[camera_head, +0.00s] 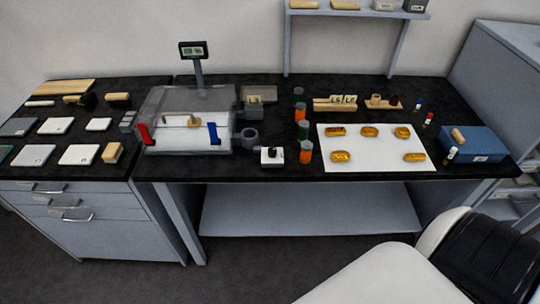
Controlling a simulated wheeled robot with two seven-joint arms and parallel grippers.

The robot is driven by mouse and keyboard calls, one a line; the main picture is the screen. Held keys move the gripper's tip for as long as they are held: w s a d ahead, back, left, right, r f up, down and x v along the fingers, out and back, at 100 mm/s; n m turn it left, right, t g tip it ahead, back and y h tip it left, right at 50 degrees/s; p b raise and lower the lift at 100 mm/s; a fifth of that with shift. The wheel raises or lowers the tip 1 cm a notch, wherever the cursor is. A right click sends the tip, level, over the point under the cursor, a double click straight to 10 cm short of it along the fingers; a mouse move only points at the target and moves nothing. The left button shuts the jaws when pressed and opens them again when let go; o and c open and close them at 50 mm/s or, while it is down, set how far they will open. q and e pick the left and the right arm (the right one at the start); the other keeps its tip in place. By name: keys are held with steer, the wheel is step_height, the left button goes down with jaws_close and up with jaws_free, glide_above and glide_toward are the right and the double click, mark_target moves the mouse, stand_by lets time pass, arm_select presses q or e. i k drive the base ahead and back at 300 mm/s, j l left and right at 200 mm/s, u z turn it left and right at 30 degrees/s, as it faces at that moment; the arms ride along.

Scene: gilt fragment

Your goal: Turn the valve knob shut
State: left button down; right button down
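A small white box (271,161) with a black knob-like top stands at the front of the black bench, right of a clear case. It may be the valve with its knob, but I cannot tell for sure. The clear case (170,105) has a red handle (144,134) and a blue handle (213,133) on its front, with a small tan item inside. A grey cylindrical fitting (250,138) sits at the case's right side. The knob's setting is too small to read. Neither of my grippers is in view.
Orange and green capped jars (305,152) stand just right of the white box. A white mat (375,163) holds several golden pieces. A blue box (473,146) is at right. A display on a post (194,50) rises behind the case. White pads and brushes cover the left bench.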

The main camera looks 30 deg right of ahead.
mark_target(272, 151)
steer(key=z, duration=1.25)
